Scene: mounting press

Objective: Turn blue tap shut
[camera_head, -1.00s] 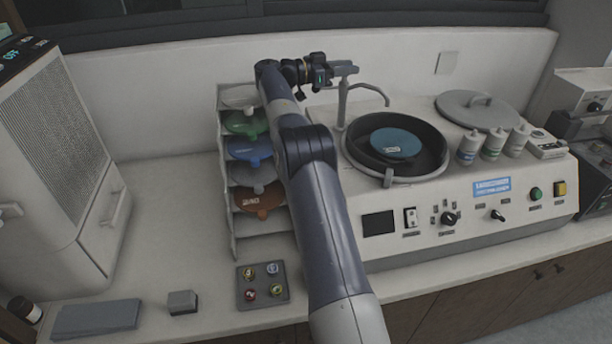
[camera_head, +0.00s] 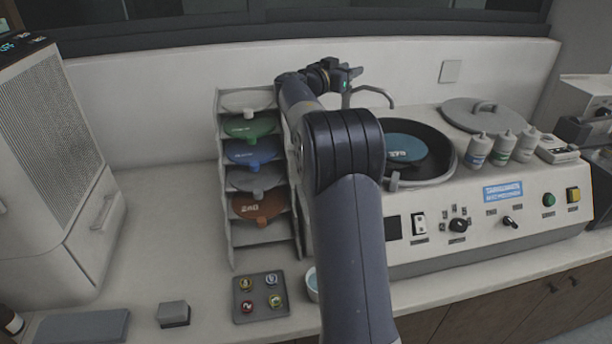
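A grey curved tap spout (camera_head: 379,91) rises behind the round black bowl (camera_head: 447,160) of the grinding machine. My gripper (camera_head: 350,76) is at the top of the tap, close to the back wall. It covers the tap's upper part, so no blue handle can be made out. I cannot tell whether the fingers touch the tap or are open or shut. The bowl holds a blue disc (camera_head: 403,147), partly hidden by my arm.
A rack of coloured discs (camera_head: 229,190) stands left of my arm. Several white bottles (camera_head: 479,150) and a round lid (camera_head: 482,112) sit on the machine. A tray of small round pieces (camera_head: 243,310) and a grey block (camera_head: 173,314) lie on the front counter.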

